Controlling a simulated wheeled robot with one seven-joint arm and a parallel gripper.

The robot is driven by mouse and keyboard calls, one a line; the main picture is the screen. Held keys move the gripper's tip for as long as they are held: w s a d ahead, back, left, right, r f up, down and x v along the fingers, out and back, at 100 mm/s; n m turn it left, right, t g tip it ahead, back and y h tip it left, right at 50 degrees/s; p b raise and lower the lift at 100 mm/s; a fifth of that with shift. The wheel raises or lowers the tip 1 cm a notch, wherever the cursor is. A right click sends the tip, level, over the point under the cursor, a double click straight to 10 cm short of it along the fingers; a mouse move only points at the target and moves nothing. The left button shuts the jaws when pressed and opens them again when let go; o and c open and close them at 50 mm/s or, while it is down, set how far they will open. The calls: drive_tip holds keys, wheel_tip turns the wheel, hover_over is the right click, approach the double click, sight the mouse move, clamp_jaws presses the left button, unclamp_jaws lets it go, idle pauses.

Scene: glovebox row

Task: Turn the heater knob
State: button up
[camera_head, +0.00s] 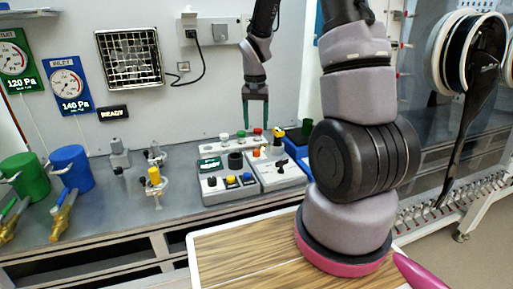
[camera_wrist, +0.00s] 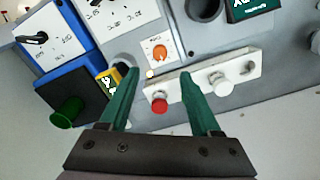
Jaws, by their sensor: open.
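My gripper (camera_head: 256,122) hangs fingers-down above the back of the grey control console (camera_head: 213,198). In the wrist view my gripper (camera_wrist: 156,74) is open and empty, its two green fingers apart. An orange knob (camera_wrist: 159,52) on a small white plate shows just beyond the gap between the fingertips. A red knob (camera_wrist: 159,101) on a white bar (camera_wrist: 192,90) shows between the fingers. Which knob is the heater's I cannot tell; a black pointer knob (camera_wrist: 33,39) sits on a white dial panel at the upper left. No knob is held.
White knobs (camera_wrist: 222,85) stand on the bar right of the fingers. Green and blue buckets (camera_head: 72,167) and valve fittings (camera_head: 155,178) stand left of the console. A wooden-topped surface (camera_head: 250,250) is in front.

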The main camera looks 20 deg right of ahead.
sight(257, 150)
wheel_tip(257, 150, down, 10)
drive_tip(key=shift+d+r, duration=0.1)
drive_tip(key=shift+r, duration=0.1)
clamp_jaws()
